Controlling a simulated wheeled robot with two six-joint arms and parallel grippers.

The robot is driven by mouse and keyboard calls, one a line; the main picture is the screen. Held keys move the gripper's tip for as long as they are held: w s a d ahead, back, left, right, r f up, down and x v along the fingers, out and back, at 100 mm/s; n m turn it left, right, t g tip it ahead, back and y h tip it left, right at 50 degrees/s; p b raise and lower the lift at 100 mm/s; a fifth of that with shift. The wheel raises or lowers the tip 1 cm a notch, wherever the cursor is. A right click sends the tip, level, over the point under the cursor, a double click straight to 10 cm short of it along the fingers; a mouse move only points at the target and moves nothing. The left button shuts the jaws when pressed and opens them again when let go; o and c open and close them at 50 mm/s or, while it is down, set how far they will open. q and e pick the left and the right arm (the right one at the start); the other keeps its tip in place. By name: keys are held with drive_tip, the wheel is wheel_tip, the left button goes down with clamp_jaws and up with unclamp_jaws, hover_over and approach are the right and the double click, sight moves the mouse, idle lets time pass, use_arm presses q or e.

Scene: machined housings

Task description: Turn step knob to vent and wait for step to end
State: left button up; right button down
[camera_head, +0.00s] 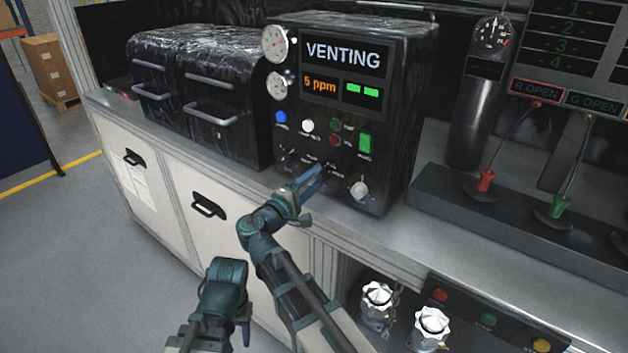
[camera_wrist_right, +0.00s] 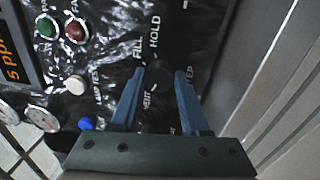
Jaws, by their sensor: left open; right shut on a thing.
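The black control box (camera_head: 395,110) stands on the bench, and its screen (camera_head: 345,57) reads "VENTING" with "5 ppm" below. My right gripper (camera_head: 312,182) reaches its lower front panel. In the right wrist view the black step knob (camera_wrist_right: 157,76) sits between the blue fingers of that gripper (camera_wrist_right: 157,98), which is shut on it. Labels FILL, HOLD and VENT ring the knob; a pale mark on it lies towards VENT. In the head view the gripper hides most of the knob. My left gripper (camera_head: 245,332) is low at the left, away from the box, open, its fingers barely visible.
Two black cases (camera_head: 215,85) stand left of the box. A dark cylinder with a gauge (camera_head: 480,120) and levers with red (camera_head: 486,180) and green (camera_head: 559,205) handles stand right. Two silver-topped fittings (camera_head: 431,322) sit under the bench edge.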

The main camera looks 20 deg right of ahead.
drive_tip(key=shift+n, duration=0.3)
drive_tip(key=shift+c, duration=2)
unclamp_jaws()
use_arm(q)
drive_tip(key=shift+a, duration=0.1)
use_arm(e)
drive_tip(key=shift+s+a, duration=0.1)
